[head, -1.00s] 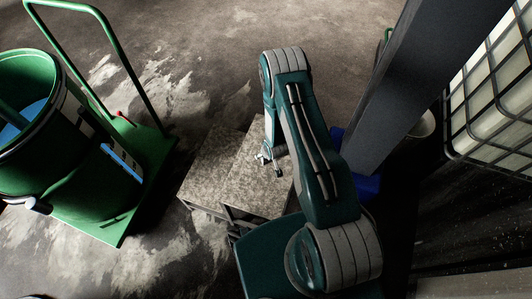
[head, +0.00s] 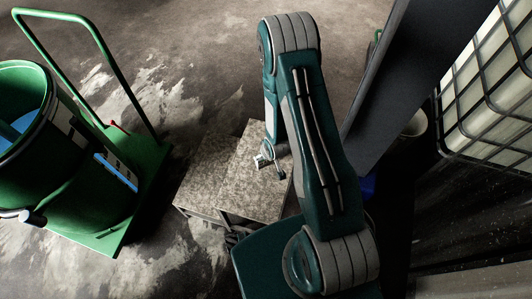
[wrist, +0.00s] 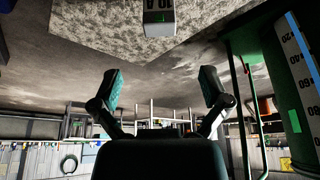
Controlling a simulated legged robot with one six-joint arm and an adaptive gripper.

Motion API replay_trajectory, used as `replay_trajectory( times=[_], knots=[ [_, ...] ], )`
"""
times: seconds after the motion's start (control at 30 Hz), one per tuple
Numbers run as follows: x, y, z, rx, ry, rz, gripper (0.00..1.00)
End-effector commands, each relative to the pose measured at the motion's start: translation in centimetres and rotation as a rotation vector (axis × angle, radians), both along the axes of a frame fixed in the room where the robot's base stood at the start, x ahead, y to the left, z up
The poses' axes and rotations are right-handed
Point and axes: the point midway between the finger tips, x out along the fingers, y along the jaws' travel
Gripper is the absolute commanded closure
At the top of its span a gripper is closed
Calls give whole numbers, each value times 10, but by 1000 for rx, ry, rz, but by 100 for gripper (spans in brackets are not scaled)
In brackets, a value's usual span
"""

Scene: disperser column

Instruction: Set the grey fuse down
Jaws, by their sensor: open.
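In the head view my gripper (head: 270,161) is small, over the stepped stand (head: 245,190); I cannot pick the fuse out there.
A green drum (head: 85,175) on a green trolley (head: 150,185) stands at left. A dark column (head: 385,85) rises right of my arm, with a white caged tank (head: 490,85) beyond. The floor (head: 190,50) behind the stand is clear.

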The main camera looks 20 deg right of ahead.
Motion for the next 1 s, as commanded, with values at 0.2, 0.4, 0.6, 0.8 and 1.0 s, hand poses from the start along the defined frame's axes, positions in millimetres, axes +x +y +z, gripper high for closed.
replay_trajectory(
  times=[0.2,0.4,0.6,0.8,1.0],
  knots=[
    [8,-2,26,-9,-10,-4,4],
    [27,-6,94,-36,-23,-23,4],
    [34,-8,164,-55,-33,-46,4],
    [27,-8,232,-65,-44,-70,4],
    [8,-6,295,-67,-54,-96,4]
  ],
)
